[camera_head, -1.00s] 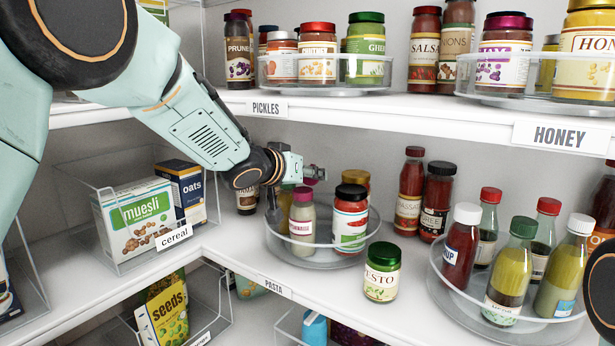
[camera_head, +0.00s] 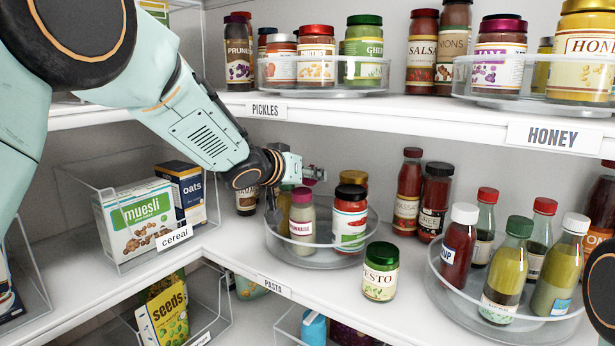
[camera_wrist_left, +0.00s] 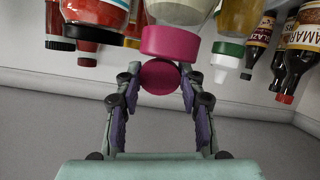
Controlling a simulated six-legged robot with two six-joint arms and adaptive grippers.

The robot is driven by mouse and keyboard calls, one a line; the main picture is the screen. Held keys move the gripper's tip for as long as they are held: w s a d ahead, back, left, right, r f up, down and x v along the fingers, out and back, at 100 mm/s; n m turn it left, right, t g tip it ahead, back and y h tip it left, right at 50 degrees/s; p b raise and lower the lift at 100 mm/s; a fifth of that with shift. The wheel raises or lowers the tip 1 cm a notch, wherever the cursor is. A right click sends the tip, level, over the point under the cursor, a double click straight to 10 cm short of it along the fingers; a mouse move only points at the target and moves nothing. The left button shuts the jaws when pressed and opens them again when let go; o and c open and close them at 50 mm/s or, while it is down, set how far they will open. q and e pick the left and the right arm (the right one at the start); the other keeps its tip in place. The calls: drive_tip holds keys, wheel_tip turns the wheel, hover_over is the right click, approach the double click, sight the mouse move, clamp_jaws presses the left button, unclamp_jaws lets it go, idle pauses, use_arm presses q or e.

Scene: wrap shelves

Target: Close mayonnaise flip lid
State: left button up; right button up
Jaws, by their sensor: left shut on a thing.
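The mayonnaise bottle (camera_head: 302,222) stands upright in a clear round turntable (camera_head: 325,262) on the middle shelf. Its pale body has a magenta cap (camera_head: 301,194). In the left wrist view, which is upside down, the cap (camera_wrist_left: 170,42) shows with the round magenta flip lid (camera_wrist_left: 160,76) beside it, swung open. My left gripper (camera_wrist_left: 158,80) has its two fingers on either side of this lid and is shut on it. In the head view my left gripper (camera_head: 314,174) is just above and behind the cap. My right gripper is not in view.
A pesto jar (camera_head: 381,272) stands in front on the shelf. Another turntable (camera_head: 455,292) of bottles is at the right. The upper shelf (camera_head: 400,112) runs above my left gripper.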

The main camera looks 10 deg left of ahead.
use_arm(q)
drive_tip(key=shift+a+r, duration=0.1)
drive_tip(key=shift+a, duration=0.05)
drive_tip(key=shift+w+f, duration=0.2)
drive_tip(key=shift+w, duration=0.05)
drive_tip(key=o, duration=1.2)
drive_tip(key=shift+s+r, duration=0.15)
drive_tip(key=shift+s, duration=0.15)
drive_tip(key=shift+c, duration=0.2)
drive_tip(key=shift+w, duration=0.15)
drive_tip(key=shift+w, duration=0.1)
drive_tip(key=v, duration=1.2)
